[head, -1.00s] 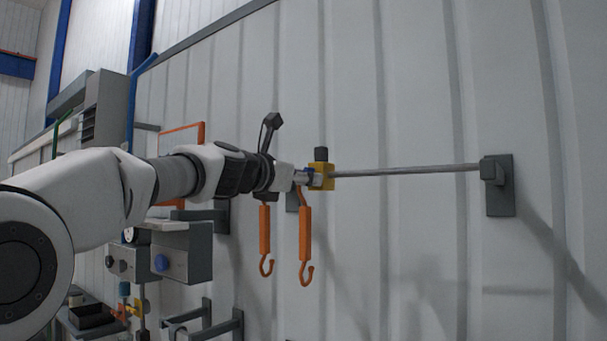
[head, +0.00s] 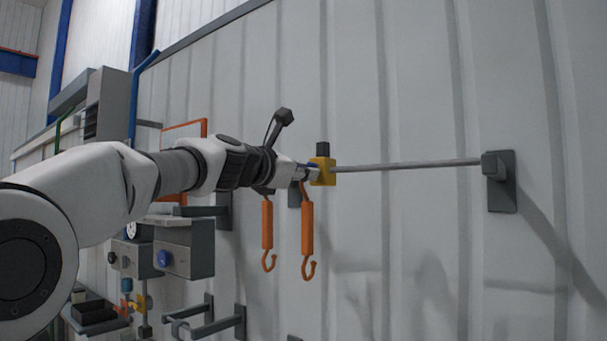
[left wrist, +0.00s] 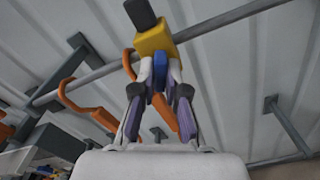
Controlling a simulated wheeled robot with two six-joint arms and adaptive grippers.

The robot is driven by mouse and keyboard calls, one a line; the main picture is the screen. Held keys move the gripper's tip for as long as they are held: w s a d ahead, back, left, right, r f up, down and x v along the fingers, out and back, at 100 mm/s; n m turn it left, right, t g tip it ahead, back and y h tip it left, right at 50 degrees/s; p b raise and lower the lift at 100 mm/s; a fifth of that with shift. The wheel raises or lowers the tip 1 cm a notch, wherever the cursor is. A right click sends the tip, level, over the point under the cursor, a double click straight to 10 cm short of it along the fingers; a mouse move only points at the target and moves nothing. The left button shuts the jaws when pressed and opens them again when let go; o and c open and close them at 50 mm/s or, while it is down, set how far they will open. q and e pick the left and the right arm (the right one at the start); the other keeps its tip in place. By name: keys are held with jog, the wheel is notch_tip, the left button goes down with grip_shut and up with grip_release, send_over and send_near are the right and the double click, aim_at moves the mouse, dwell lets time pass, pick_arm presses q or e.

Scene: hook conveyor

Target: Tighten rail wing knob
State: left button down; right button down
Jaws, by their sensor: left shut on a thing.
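The yellow block (head: 328,171) sits on the grey rail (head: 405,167), with a black post (head: 322,149) on its top. In the left wrist view the yellow block (left wrist: 153,41) shows close up, and the blue wing knob (left wrist: 160,73) projects from it towards me. My left gripper (left wrist: 160,84) is shut on the blue wing knob, one finger on each side. In the head view my left gripper (head: 309,173) reaches the block from the left and hides most of the knob. My right gripper is in neither view.
Two orange hooks (head: 307,228) (head: 267,224) hang just below the gripper. A dark bracket (head: 500,181) holds the rail's right end on the ribbed wall. Grey boxes (head: 184,254) stand at the lower left. The space below the right part of the rail is clear.

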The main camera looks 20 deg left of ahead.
pick_arm(q)
jog(key=shift+r+m+b, duration=0.2)
jog(key=shift+m+b, duration=1.7)
jog(key=shift+m, duration=6)
